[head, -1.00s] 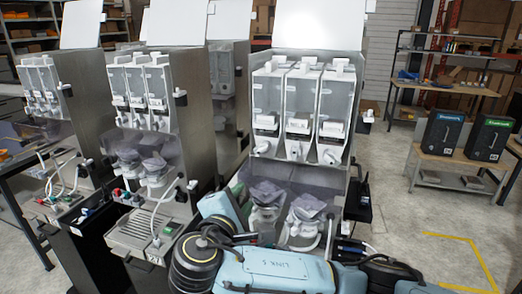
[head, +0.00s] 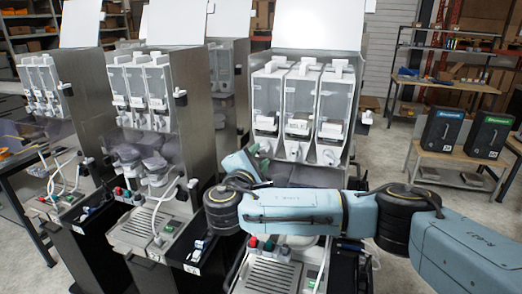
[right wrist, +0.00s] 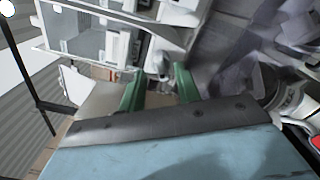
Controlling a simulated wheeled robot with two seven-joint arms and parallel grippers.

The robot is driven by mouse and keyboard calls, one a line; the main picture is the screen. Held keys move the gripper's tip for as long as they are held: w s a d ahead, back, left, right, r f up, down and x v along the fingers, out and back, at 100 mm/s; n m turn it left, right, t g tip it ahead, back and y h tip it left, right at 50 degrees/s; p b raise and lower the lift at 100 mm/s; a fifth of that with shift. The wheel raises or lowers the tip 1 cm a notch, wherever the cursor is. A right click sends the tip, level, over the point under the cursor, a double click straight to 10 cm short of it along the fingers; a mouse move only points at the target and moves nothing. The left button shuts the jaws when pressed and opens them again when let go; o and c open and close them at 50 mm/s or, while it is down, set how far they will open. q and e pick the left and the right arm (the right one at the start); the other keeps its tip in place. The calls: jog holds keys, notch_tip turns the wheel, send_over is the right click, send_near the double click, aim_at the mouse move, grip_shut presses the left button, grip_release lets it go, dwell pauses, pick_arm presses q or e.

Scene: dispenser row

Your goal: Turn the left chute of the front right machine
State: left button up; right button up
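The front right machine (head: 320,70) has three clear canisters side by side, each with a white chute low on its front. The left chute is mostly hidden behind my right gripper (head: 257,155); the middle chute (head: 293,149) and right chute (head: 328,155) show clear. My right gripper is just below the left canister (head: 266,95). In the right wrist view its green fingers (right wrist: 160,78) stand apart, with white machine parts (right wrist: 158,58) beyond and between their tips. I cannot tell whether they touch the chute. My left gripper is not in view.
My right forearm crosses in front of the machine, above its drip tray (head: 268,272). A neighbouring machine (head: 190,130) stands close on the left. A low bench with two black boxes (head: 440,130) stands at the right. Open floor lies between.

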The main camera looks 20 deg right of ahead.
aim_at(261, 149)
jog(key=shift+x, duration=1.15)
grip_shut()
